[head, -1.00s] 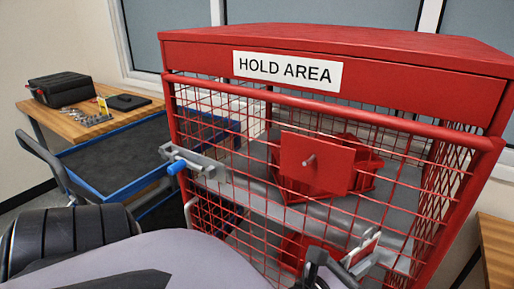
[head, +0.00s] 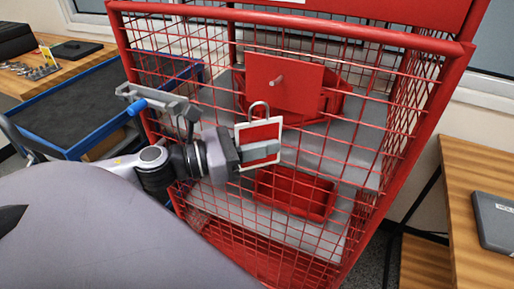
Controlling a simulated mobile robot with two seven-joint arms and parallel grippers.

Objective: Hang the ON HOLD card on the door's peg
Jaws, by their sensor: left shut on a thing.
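The card (head: 257,132) is white-edged with a red panel and a grey loop at its top. No lettering on it can be read. My left gripper (head: 258,152) is shut on its lower part and holds it roughly upright in front of the mesh door (head: 345,150). The peg (head: 278,81) is a short grey pin sticking out of a red plate (head: 298,92) on the door. The card's loop is below the peg and slightly left of it, apart from it in the picture. The depth gap between them is hard to judge. My right gripper is not in view.
Red bins (head: 296,193) stand inside the cage. A blue-edged cart (head: 75,115) is at left, and a wooden table (head: 470,180) at right.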

